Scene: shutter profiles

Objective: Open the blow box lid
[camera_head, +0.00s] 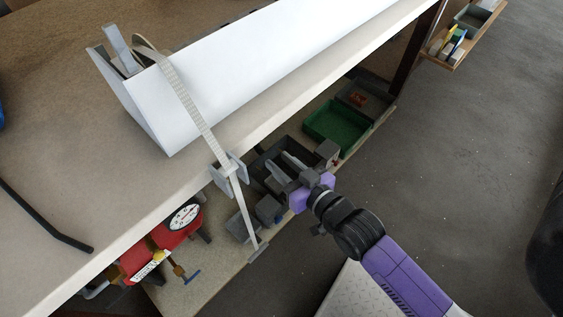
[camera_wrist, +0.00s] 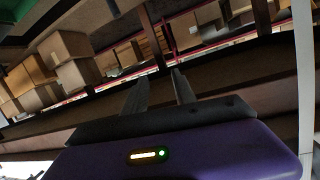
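A long white box-like body (camera_head: 240,75) lies on the workbench, with grey parts at its left end. I cannot tell for sure that it is the blow box, and I see no clear lid edge. A pale ribbed strap (camera_head: 190,105) runs over its left end and hangs down past a grey bracket (camera_head: 229,174) on the bench's front edge. My gripper (camera_head: 281,166) is in front of and below that edge, right of the bracket and apart from it. In the wrist view my gripper (camera_wrist: 158,80) has its two fingers spread, with nothing between them.
A lower shelf holds a green bin (camera_head: 338,128), grey bins and a red device with a round dial (camera_head: 184,217). A black bent rod (camera_head: 45,220) lies on the bench (camera_head: 60,110). Cardboard boxes (camera_wrist: 75,60) show in the wrist view.

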